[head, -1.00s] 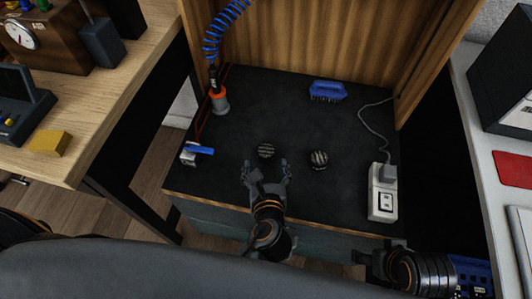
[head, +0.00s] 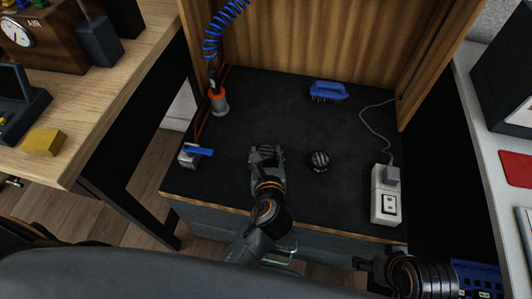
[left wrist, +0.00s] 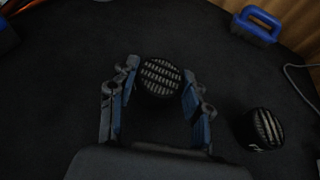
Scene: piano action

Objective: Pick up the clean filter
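Two small round black filters with pale ribs lie on the dark bench top. The left filter (head: 267,150) is at the tips of my left gripper (head: 267,155). The right filter (head: 319,161) lies apart, to the right. I cannot tell which one is clean. In the left wrist view the near filter (left wrist: 160,77) sits between the tips of the open left gripper (left wrist: 160,85), with only narrow gaps at its sides; contact is unclear. The other filter (left wrist: 260,129) is at the right there. My right gripper (head: 372,268) is low at the right, its fingers unclear.
A blue brush (head: 328,91) lies at the back. A power socket box (head: 386,196) with a cable stands at the right. An orange-and-grey tool (head: 218,100) on a blue coiled hose and a blue-handled item (head: 195,154) are at the left. The middle back is clear.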

